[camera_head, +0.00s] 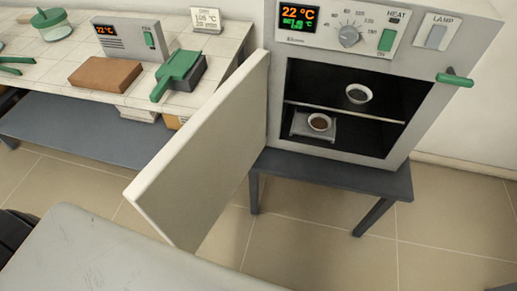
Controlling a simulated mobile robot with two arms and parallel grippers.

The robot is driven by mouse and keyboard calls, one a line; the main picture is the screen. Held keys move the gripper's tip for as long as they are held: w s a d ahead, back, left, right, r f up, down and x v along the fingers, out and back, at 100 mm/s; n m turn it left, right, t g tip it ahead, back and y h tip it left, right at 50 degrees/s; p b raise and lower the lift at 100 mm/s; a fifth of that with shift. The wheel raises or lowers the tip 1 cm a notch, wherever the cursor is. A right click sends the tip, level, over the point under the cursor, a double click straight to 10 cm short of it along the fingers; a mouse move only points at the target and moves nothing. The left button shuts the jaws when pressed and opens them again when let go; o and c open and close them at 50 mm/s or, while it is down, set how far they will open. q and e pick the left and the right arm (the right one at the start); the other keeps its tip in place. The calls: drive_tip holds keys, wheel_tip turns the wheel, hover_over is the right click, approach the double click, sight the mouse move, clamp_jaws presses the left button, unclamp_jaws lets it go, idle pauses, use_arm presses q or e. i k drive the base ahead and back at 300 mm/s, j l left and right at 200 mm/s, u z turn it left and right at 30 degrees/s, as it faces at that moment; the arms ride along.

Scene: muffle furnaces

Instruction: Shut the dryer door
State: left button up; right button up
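The dryer (275,100) is a light grey box with a lit display reading 22 °C. Its door (205,150) is a pale flat panel hinged at the left of the opening, and it stands wide open, swung toward me. The dark chamber shows a shelf (345,112) with a small white bowl (358,93) on it. Below it, another bowl (319,122) with brown contents sits on a small grey plate. A green handle (455,79) sticks out at the dryer's right side. Neither of my grippers shows in this view.
The dryer stands on a dark grey low table (335,173). On the left, a tiled bench (50,60) holds a brown brick (105,74), a green-handled tool (177,70) and a small display unit (125,40). Tiled floor (300,240) around the door's free edge is clear.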

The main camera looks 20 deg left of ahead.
sight(183, 192)
drive_tip(key=j+z, duration=0.3)
drive_tip(key=j, duration=0.2)
drive_tip(key=k+j+z, duration=0.1)
drive_tip(key=j+z, duration=0.15)
drive_tip(key=j, duration=0.25)
drive_tip(key=k+j+z, duration=0.1)
drive_tip(key=j+z, duration=0.2)
drive_tip(key=j, duration=0.2)
drive_tip(key=k+j, duration=0.1)
drive_tip(key=j, duration=0.3)
drive_tip(key=k+j, duration=0.1)
drive_tip(key=j, duration=0.35)
